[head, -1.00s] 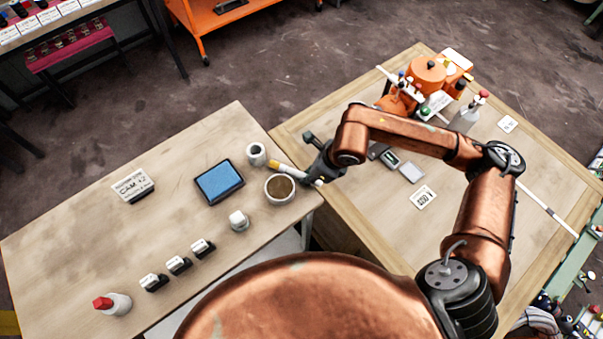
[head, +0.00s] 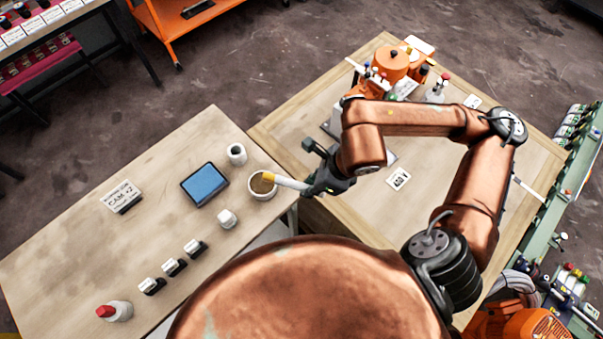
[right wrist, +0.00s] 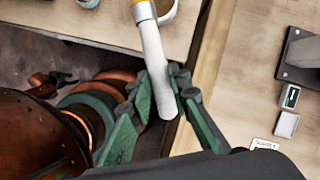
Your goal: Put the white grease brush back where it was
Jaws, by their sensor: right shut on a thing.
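The white grease brush (head: 290,182) has a white handle and a yellow end. My right gripper (head: 308,184) is shut on its handle, near the table edges. The brush points left, and its yellow end overlaps the rim of a round pot (head: 260,191) with brown contents. I cannot tell whether they touch. In the right wrist view the handle (right wrist: 154,57) passes between the fingers (right wrist: 166,98), and the pot (right wrist: 166,10) is partly cut off at the top. A pale hollow cup (head: 236,154) stands behind the pot. My left gripper is not in view.
The left table holds a blue-topped pad (head: 205,184), a small white jar (head: 227,219), several black-and-white blocks (head: 174,267), a red-capped bottle (head: 114,311) and a sign (head: 121,196). An orange device (head: 391,65) stands on the right table (head: 430,170). A gap separates the tables.

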